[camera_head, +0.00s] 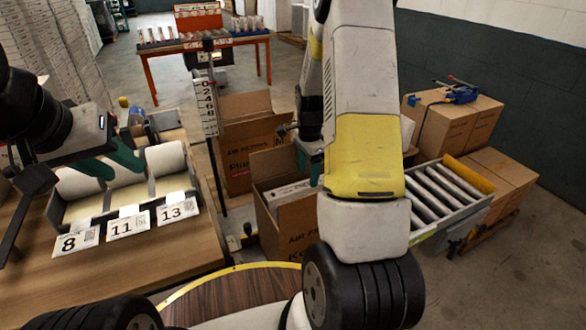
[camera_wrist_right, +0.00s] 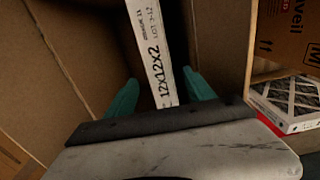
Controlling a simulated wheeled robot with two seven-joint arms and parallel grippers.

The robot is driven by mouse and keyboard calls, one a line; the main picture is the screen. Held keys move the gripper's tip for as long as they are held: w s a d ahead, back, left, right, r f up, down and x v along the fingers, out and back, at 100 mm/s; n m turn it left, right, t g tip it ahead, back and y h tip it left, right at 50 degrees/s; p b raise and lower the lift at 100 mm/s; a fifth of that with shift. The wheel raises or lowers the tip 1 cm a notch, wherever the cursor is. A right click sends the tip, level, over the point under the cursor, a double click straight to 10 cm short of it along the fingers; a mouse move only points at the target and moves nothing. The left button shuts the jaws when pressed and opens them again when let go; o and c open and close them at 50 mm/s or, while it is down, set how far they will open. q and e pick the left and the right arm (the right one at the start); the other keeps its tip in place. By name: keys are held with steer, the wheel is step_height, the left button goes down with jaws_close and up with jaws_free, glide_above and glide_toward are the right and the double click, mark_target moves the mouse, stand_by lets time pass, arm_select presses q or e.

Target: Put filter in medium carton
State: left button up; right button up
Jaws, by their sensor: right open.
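A white-edged filter marked 12x12x2 (camera_wrist_right: 155,60) stands on edge between brown carton walls (camera_wrist_right: 85,50) in the right wrist view. My right gripper (camera_wrist_right: 160,92) has its teal fingers apart, one on each side of the filter; I cannot tell whether they touch it. In the head view this gripper (camera_head: 306,150) is mostly hidden behind my right arm, above an open carton (camera_head: 285,225) with pale filter edges inside. Another open carton (camera_head: 250,130) stands behind it. Which one is medium is unclear. My left gripper (camera_head: 108,166) is open over the bin on the wooden table.
The wooden table (camera_head: 150,262) holds a bin of white rolls (camera_head: 165,158) with number cards 8, 11 and 13. A roller conveyor (camera_head: 445,192) and closed boxes (camera_head: 455,120) stand right. A dark pleated filter (camera_wrist_right: 290,98) lies beside a printed carton (camera_wrist_right: 285,45). Floor is clear farther back.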

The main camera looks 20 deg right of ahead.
steer(key=s+a+r+n+t, duration=0.1)
steer(key=s+a+r+n, duration=0.1)
steer(key=r, duration=0.7)
steer(key=s+a+r+n+t, duration=0.1)
steer(key=s+a+r+n, duration=0.15)
steer(key=r, duration=0.55)
steer(key=s+a+r+n+t, duration=0.1)
steer(key=s+a+r+n, duration=0.1)
steer(key=s, duration=0.4)
steer(key=s+a+r+n+t+y, duration=0.1)
steer(key=s+a+r+n, duration=0.2)
steer(key=s+r+n, duration=0.2)
steer(key=s+a+r+n+t+y, duration=0.1)
steer(key=s+a+r+n+t, duration=0.1)
steer(key=s+n, duration=0.3)
steer(key=shift+s+a+r, duration=0.4)
steer(key=shift+s+r, duration=0.4)
steer(key=shift+s, duration=0.05)
